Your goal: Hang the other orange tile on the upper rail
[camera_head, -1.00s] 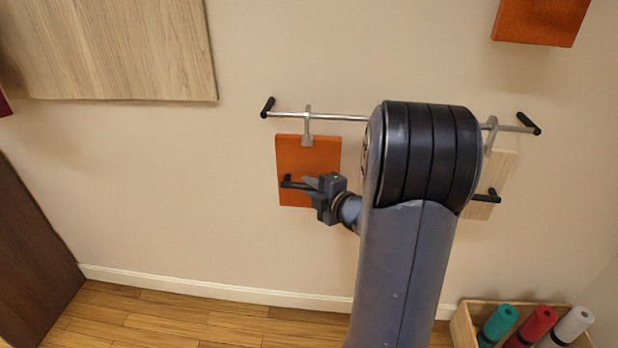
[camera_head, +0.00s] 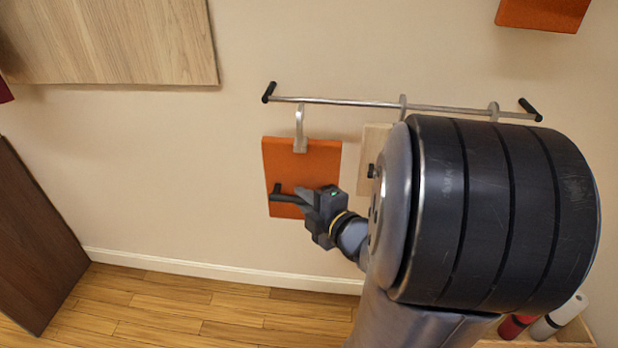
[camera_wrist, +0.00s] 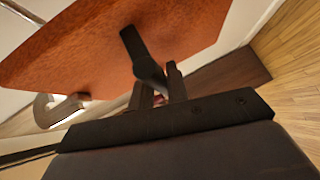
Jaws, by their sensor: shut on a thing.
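An orange tile (camera_head: 318,158) with a grey hook (camera_head: 300,130) on its top edge hangs from my gripper in front of the wall. My gripper (camera_head: 298,198) is shut on the tile's black handle (camera_head: 280,190). The hook's top overlaps the metal rail (camera_head: 340,101) in the head view, and the tile looks a little out from the wall. In the wrist view the tile (camera_wrist: 110,45), its handle (camera_wrist: 140,50) and its hook (camera_wrist: 58,108) show close up. A different orange tile (camera_head: 543,14) is at the top right, cut by the frame. The upper rail is not in view.
A pale tile (camera_head: 374,160) hangs on the rail, partly behind my arm. Another hook (camera_head: 493,110) is farther right, its tile hidden. A wooden panel (camera_head: 110,40) is on the wall at upper left. A box with rolled mats (camera_head: 560,318) stands at lower right.

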